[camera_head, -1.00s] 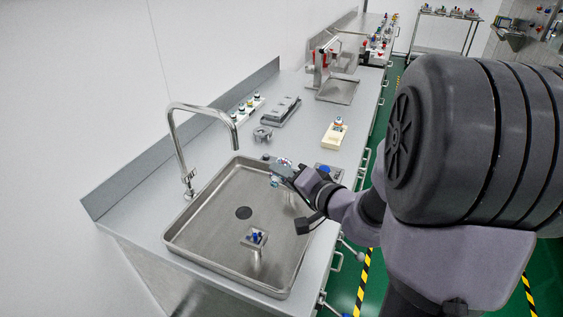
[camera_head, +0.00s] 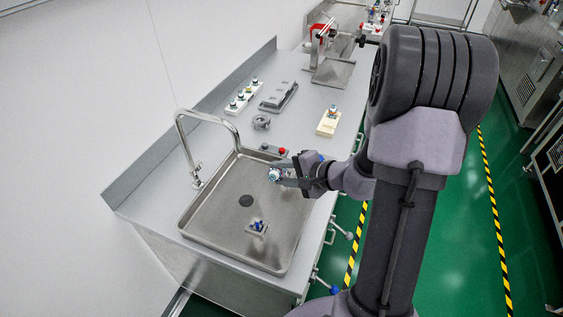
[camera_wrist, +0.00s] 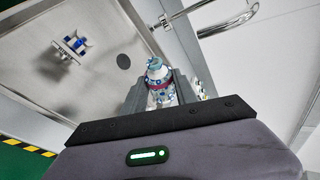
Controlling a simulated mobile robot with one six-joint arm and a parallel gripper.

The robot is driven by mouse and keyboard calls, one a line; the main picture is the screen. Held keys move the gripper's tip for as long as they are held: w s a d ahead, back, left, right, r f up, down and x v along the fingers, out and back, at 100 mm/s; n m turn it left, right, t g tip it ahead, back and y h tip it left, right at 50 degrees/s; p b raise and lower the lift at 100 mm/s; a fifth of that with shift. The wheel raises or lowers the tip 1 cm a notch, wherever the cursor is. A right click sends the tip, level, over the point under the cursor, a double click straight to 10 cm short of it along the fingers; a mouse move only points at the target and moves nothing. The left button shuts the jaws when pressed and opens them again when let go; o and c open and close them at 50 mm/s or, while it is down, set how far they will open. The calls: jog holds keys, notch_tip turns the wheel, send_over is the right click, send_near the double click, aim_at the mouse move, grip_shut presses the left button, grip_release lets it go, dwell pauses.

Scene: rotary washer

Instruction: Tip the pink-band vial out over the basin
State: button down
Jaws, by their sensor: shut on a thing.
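My gripper (camera_head: 284,176) is over the right side of the metal basin (camera_head: 215,215), near its far right corner. It is shut on a small vial with a blue-grey top (camera_head: 274,174). In the wrist view the vial (camera_wrist: 158,82) sits between the two fingers (camera_wrist: 160,98), with a dark pink-red band on it and blue marks. Its top points away from my wrist, out over the basin. Whether anything leaves the vial cannot be seen.
A blue-topped fixture (camera_head: 257,226) stands in the basin near the drain (camera_head: 246,200). The faucet (camera_head: 185,140) arches over the basin's left side. A box with a red button (camera_head: 281,151) sits behind the basin. A vial rack (camera_head: 243,95) and a cream holder (camera_head: 329,121) stand farther back.

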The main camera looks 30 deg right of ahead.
jog(key=r+m+g+y+p, duration=0.1)
jog(key=m+g+y+p, duration=0.1)
jog(key=p, duration=0.6)
jog(key=shift+r+m, duration=0.1)
jog(key=shift+m, duration=0.2)
jog(key=m+g+y+p, duration=0.1)
jog(key=y+p, duration=0.1)
jog(key=p, duration=0.1)
jog(key=shift+r+m+p, duration=0.15)
jog(key=shift+m+p, duration=0.15)
jog(key=shift+p, duration=0.05)
jog(key=shift+r+m+g+y+p, duration=0.1)
jog(key=shift+m+g+y+p, duration=0.3)
jog(key=shift+y+p, duration=0.1)
jog(key=shift+d+f+m+g+y+b, duration=0.1)
jog(key=shift+f+m+g+y+b, duration=0.15)
jog(key=shift+m+g+y+b, duration=0.65)
jog(key=shift+r+m+t+y+p, duration=0.1)
jog(key=shift+m+t+y+p, duration=0.2)
jog(key=shift+m, duration=0.1)
jog(key=shift+r, duration=0.15)
